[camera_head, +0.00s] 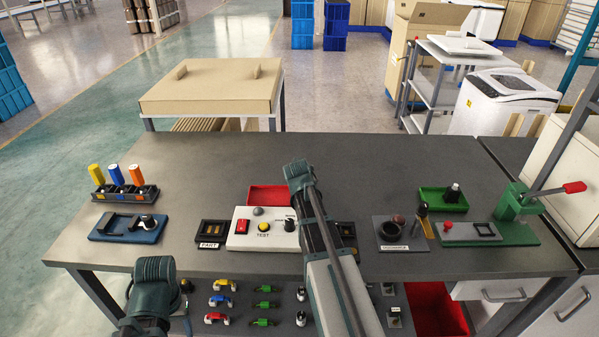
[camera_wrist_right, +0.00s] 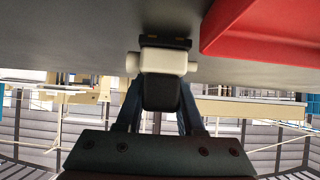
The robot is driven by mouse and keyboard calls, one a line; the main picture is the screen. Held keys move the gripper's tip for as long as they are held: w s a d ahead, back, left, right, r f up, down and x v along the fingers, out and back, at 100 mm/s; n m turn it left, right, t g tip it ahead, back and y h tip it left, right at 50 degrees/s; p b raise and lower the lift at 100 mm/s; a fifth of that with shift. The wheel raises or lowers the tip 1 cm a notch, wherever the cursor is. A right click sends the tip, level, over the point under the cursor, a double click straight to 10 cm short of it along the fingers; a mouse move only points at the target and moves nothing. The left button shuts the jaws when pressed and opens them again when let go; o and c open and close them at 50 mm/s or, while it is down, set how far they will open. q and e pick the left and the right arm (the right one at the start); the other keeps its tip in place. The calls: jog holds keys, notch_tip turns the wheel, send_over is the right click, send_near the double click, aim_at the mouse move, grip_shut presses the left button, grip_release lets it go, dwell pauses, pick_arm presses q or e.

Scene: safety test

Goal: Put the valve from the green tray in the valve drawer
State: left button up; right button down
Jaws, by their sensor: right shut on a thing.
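The green tray (camera_head: 428,204) is at the right of the workbench. A dark knobbed part with a silvery base (camera_head: 453,193) stands in it; it may be a valve. My right gripper (camera_wrist_right: 160,98) is shut on a white-and-black part (camera_wrist_right: 163,62) above the grey bench top; I cannot tell whether this is a valve. In the head view my right arm reaches over the bench middle, its fingertips hidden. My left gripper (camera_head: 152,272) is at the bench's front left edge, fingers not visible. No label shows which drawer is the valve drawer.
A red tray (camera_head: 268,193) lies behind a white test box (camera_head: 262,240); it also shows in the right wrist view (camera_wrist_right: 262,30). A green press (camera_head: 515,215) stands at right. Below the bench are coloured parts, a red bin (camera_head: 440,310) and a handled drawer (camera_head: 500,290).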

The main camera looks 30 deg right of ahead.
notch_tip(320, 180, up, 10)
jog(key=p, duration=0.9)
jog(key=shift+p, duration=0.3)
